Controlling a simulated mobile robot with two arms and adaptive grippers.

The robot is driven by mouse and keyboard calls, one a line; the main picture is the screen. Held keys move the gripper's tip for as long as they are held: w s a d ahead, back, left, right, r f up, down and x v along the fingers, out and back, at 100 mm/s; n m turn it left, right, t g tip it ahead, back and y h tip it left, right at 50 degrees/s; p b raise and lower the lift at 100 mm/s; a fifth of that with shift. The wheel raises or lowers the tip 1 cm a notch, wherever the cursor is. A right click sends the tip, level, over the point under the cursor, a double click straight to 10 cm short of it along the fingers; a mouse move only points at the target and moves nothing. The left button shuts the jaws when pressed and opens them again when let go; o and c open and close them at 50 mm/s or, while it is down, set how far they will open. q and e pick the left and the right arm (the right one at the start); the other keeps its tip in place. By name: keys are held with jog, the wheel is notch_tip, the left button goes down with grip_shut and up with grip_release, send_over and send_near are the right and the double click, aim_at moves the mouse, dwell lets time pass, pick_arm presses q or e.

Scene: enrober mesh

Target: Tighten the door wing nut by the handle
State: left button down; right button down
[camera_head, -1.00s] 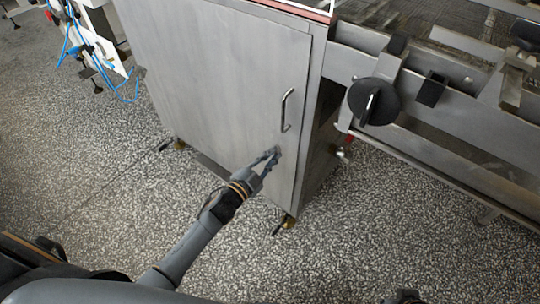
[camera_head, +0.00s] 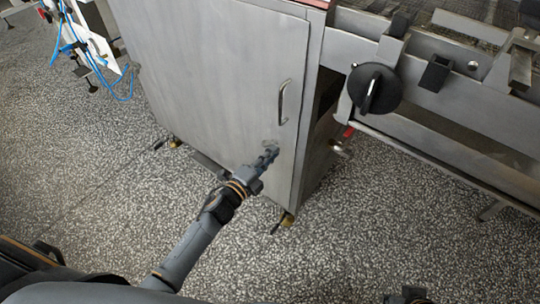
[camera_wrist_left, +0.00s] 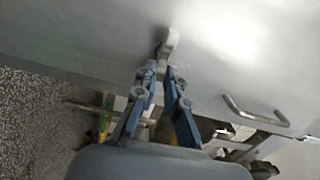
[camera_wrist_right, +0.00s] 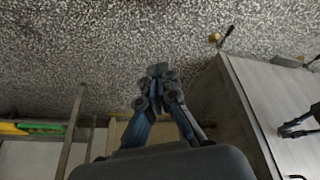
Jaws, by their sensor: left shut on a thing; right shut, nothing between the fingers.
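The grey metal cabinet door (camera_head: 215,75) carries a bar handle (camera_head: 283,102), which also shows in the left wrist view (camera_wrist_left: 255,115). Below the handle sits the small wing nut (camera_wrist_left: 170,42), pale in the left wrist view and mostly hidden by the fingers in the head view. My left gripper (camera_head: 269,153) is at the door's lower right; its fingertips (camera_wrist_left: 163,62) are closed on the wing nut.
A black knob (camera_head: 374,90) and metal rails of the machine stand right of the cabinet. Blue hoses (camera_head: 75,45) hang at the upper left. The speckled floor (camera_head: 110,190) in front of the cabinet is clear. Cabinet feet (camera_head: 286,220) stick out at the bottom.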

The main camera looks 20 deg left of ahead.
pick_arm(q)
jog(key=shift+f+m, duration=0.15)
jog(key=shift+m, duration=0.15)
pick_arm(e)
jog(key=shift+w+a+r+t, duration=0.1)
jog(key=shift+w+a+t, duration=0.15)
jog(key=shift+w, duration=0.35)
pick_arm(q)
jog(key=c, duration=1.4)
grip_release()
pick_arm(e)
jog(key=shift+d, duration=0.1)
pick_arm(q)
jog(key=shift+s, duration=0.1)
jog(key=v, duration=1.1)
jog(key=shift+s+a, duration=0.15)
jog(key=shift+s, duration=0.25)
